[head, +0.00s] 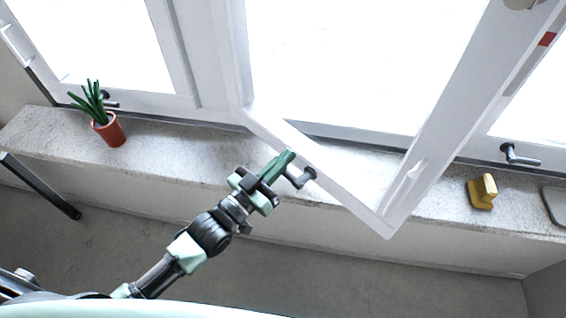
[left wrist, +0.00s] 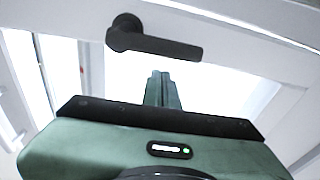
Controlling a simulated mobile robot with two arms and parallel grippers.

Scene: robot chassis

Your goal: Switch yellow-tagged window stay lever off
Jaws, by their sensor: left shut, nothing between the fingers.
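A dark lever handle (head: 302,177) is mounted on the bottom rail of the tilted-open white window sash (head: 345,190). The lever also shows in the left wrist view (left wrist: 152,42), its arm pointing right and slightly down from its round base. I see no yellow tag on it. My left gripper (head: 289,154) is shut and empty, its green fingers just left of the lever in the head view. In the left wrist view the fingertips (left wrist: 162,74) are below the lever arm, and I cannot tell whether they touch it. My right gripper is not in view.
Another dark lever (head: 520,157) is on the right window and one (head: 108,101) on the left, partly behind a potted plant (head: 109,130). A yellow block-like object (head: 482,192) stands on the stone sill (head: 200,160). A red tag (head: 547,39) marks the right frame.

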